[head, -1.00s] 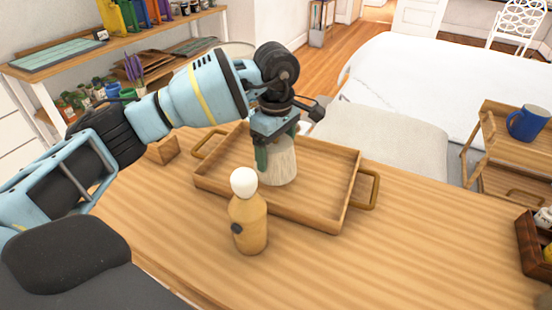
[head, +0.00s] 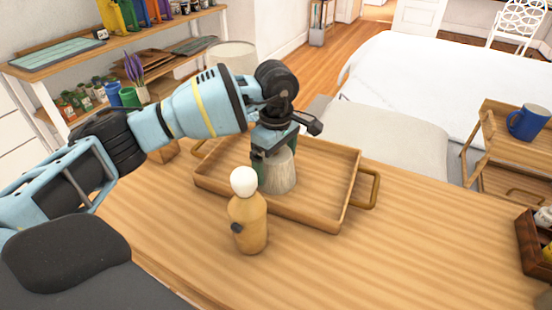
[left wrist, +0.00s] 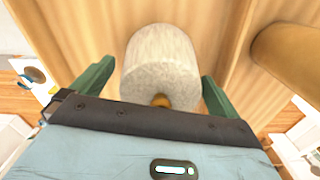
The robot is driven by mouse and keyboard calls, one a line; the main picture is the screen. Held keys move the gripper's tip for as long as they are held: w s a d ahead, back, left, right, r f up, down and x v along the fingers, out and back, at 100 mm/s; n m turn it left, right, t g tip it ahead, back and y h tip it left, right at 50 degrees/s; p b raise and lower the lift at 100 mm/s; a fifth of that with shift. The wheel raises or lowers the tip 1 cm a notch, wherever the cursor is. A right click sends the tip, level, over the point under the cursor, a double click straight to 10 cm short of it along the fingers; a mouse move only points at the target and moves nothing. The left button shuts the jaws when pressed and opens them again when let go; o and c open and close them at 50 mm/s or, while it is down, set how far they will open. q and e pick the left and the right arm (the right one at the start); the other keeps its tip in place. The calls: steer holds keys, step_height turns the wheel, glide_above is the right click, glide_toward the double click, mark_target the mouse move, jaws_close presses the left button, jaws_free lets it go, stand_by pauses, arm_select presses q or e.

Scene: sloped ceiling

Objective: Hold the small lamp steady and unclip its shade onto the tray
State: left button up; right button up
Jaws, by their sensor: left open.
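The small lamp (head: 249,222) stands upright on the table, a wooden bottle-shaped body with a bare white bulb (head: 244,181) on top and a dark knob on its side. The pale grey shade (head: 284,172) is apart from it, on the tray (head: 327,218), whose wooden rim surrounds it. My left gripper (head: 276,168) is above the tray, its green fingers on either side of the shade. In the left wrist view the shade (left wrist: 160,55) sits between the open fingers, with narrow gaps. The lamp body (left wrist: 295,50) shows there at upper right. My right gripper is not in view.
A small wooden block (head: 163,151) lies left of the tray. A dark box (head: 536,245) stands at the table's right edge, and a blue mug (head: 528,122) on a wooden stand beyond. The table right of the lamp is clear.

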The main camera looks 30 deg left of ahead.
arm_select(q)
step_height(320, 180, up, 12)
steer(key=shift+r, duration=0.15)
stand_by(0.4)
